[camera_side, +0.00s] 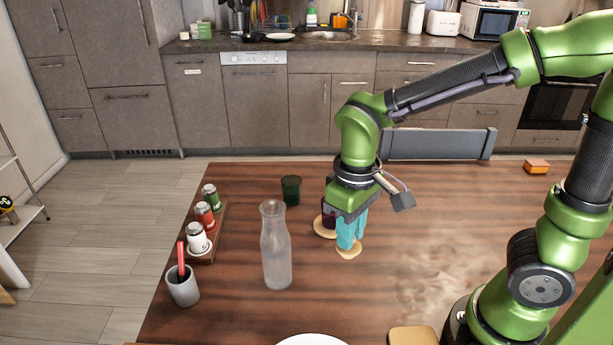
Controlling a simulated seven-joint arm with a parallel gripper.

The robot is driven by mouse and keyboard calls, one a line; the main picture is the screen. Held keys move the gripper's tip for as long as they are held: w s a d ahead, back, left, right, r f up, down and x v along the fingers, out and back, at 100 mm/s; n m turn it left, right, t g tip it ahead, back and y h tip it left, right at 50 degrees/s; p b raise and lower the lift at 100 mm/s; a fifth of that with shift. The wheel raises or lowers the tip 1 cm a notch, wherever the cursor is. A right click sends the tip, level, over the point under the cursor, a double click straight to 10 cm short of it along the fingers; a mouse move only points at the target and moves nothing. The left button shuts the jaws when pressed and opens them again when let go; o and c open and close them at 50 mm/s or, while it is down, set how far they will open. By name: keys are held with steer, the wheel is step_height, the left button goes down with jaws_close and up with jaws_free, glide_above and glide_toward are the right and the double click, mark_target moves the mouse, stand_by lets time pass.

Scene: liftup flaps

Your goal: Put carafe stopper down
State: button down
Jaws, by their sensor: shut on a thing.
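My gripper (348,236) points down over the middle of the table, with its teal fingers closed. The carafe stopper is held between the fingers and is mostly or wholly hidden by them. A flat, pale round piece (348,253) shows right at the fingertips; I cannot tell if it is part of the stopper or a coaster under it, nor whether the fingers touch it. The clear glass carafe (276,248) stands upright to the left of my gripper, apart from it, with its mouth open.
A dark red glass (327,217) on a pale coaster (321,230) stands close behind my gripper. A green glass (291,190), a rack of shakers (219,228) and a grey cup (183,289) are left. A plate (311,341) is in front.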

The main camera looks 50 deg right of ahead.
steer(key=shift+m, duration=0.3)
steer(key=shift+w+a+f, duration=0.1)
steer(key=shift+w+f, duration=0.25)
steer(key=shift+f, duration=1.7)
steer(key=shift+w+a+f, duration=0.1)
steer(key=shift+w+f, duration=0.3)
steer(key=shift+f, duration=1.7)
steer(key=shift+w+f, duration=0.35)
steer(key=shift+f, duration=1.7)
steer(key=c, duration=1)
jaws_free()
steer(key=shift+f, duration=0.15)
step_height(320, 180, up, 12)
steer(key=shift+r, duration=0.25)
steer(key=s+d+r+m+t, duration=0.1)
steer(key=d+r+t, duration=0.1)
steer(key=r, duration=0.1)
steer(key=s+d+r+m+t+y, duration=0.1)
steer(key=s+d+r+t, duration=0.1)
steer(key=r, duration=0.1)
steer(key=s+d+r+m+t+y, duration=0.1)
steer(key=s+d+r+m+t, duration=0.1)
steer(key=r+t, duration=0.1)
steer(key=shift+s+d, duration=0.2)
steer(key=shift+d, duration=0.15)
